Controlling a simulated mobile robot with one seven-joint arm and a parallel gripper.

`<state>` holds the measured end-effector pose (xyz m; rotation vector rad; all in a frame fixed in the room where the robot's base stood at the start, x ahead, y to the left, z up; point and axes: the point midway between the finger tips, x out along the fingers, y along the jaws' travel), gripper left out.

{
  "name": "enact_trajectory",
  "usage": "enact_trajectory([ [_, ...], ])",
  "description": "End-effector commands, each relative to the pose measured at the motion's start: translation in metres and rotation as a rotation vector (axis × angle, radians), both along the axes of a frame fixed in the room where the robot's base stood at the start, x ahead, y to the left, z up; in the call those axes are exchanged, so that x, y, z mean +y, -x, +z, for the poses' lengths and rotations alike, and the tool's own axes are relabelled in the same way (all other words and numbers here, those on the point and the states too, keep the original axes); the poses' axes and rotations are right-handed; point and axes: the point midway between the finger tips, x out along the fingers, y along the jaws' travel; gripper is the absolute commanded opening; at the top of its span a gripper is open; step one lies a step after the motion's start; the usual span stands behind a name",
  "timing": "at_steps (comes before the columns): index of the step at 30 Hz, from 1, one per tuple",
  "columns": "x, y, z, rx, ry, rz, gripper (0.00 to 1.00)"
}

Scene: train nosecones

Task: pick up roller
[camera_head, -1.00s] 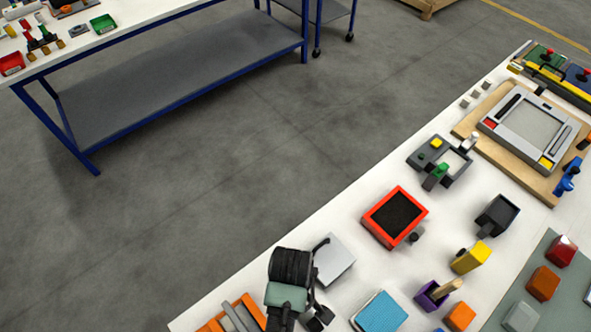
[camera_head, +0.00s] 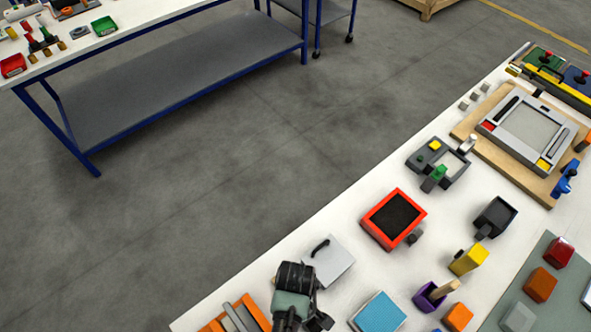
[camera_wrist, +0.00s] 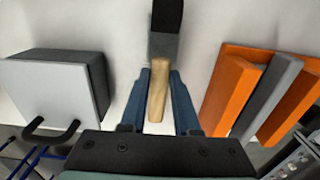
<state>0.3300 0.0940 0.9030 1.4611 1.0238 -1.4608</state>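The roller is in the wrist view, with a pale wooden handle (camera_wrist: 157,100), a grey collar and a dark head toward the top edge. My gripper (camera_wrist: 161,76) has its two blue-grey fingers on either side of the handle, apparently open with narrow gaps. Contact with the handle is not clear. In the head view my gripper is at the lower middle, over the near end of the white table (camera_head: 370,278). The roller is hidden there behind my wrist.
A grey box with a black handle (camera_wrist: 55,90) stands left of my fingers. An orange holder with a grey bar (camera_wrist: 232,90) stands to the right. In the head view, a red-rimmed black tray (camera_head: 394,219) and a blue-topped block (camera_head: 378,312) stand further along.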

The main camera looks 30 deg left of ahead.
Motion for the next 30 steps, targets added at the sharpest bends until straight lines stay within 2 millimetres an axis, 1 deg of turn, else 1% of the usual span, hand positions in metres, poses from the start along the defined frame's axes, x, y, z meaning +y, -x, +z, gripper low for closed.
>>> enact_trajectory([
  [1, 0.0, 0.0, 0.0, 0.0, 0.0, 0.0, 0.13],
  [3, 0.0, 0.0, 0.0, 0.0, 0.0, 0.0, 0.0],
  [20, 0.0, -0.001, 0.002, -0.001, -0.001, 0.0, 0.0],
  [23, 0.0, -0.001, 0.006, -0.001, -0.001, 0.0, 0.0],
  [26, 0.0, -0.001, 0.015, -0.003, -0.001, 0.0, 0.0],
  [30, 0.0, -0.001, 0.036, -0.004, -0.002, 0.0, 0.0],
])
